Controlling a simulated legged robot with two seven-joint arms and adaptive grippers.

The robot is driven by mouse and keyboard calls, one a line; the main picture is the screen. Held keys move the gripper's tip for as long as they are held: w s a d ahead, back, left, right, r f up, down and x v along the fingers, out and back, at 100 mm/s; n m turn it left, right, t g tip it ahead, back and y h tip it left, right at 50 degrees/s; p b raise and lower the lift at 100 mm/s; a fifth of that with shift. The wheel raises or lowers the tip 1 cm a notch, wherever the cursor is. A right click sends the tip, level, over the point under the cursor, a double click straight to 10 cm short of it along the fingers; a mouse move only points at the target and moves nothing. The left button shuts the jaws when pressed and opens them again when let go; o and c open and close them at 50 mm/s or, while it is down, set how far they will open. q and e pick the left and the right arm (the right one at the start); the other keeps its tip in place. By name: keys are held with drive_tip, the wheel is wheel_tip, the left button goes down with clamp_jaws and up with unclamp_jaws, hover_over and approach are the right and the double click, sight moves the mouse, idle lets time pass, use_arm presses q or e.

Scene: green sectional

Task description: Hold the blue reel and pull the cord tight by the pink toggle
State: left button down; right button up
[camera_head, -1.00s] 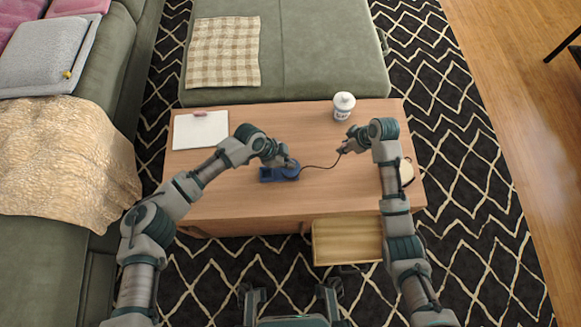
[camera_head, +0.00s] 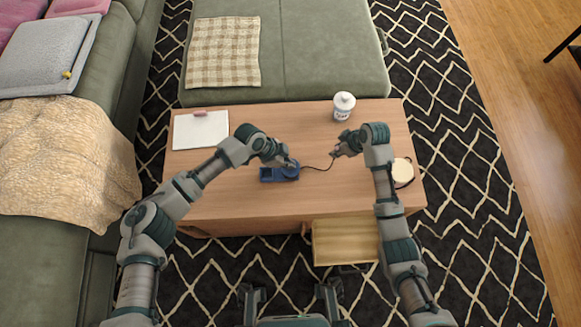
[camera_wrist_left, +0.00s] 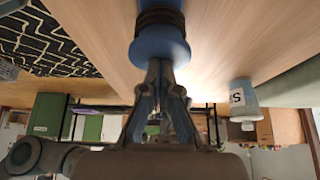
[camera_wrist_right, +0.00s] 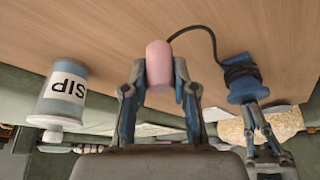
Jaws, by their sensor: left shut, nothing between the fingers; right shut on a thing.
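The blue reel (camera_head: 279,173) stands on the wooden table, with dark cord wound on it in the left wrist view (camera_wrist_left: 160,45). My left gripper (camera_head: 287,163) is shut and empty, its fingertips at the reel's near flange; I cannot tell whether they touch it. My right gripper (camera_head: 336,153) is shut on the pink toggle (camera_wrist_right: 160,66), low over the table to the right of the reel. The dark cord (camera_head: 316,168) runs from the reel to the toggle and sags in a curve. The toggle is mostly hidden in the head view.
A white sheet or board (camera_head: 201,130) lies at the table's back left. A round pale object (camera_head: 402,173) sits at the right edge. An open drawer (camera_head: 345,243) juts from the front.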

use_arm(q)
drive_tip(key=shift+a+f, duration=0.1)
drive_tip(key=shift+f, duration=0.1)
use_arm(e)
drive_tip(key=shift+f, duration=2.15)
drive_tip(key=o, duration=1)
drive_tip(key=v, duration=1.2)
